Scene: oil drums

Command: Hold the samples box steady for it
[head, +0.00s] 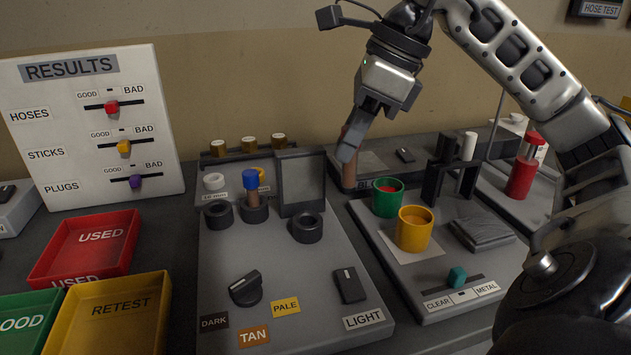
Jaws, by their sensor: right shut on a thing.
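I cannot make out any box marked as samples in the head view. My right gripper (350,146) reaches in from the upper right and points down over the back of the bench. It is shut on a brown tube (349,176), held roughly upright at the back edge between the two grey stations. The gripper hides the tube's upper part. Whether the tube's lower end touches anything is unclear. My left gripper is not in view.
A grey tester board (300,262) with a knob and black rings stands in the middle. A red tray (84,247), a yellow tray (108,312) and a results board (95,128) are left.

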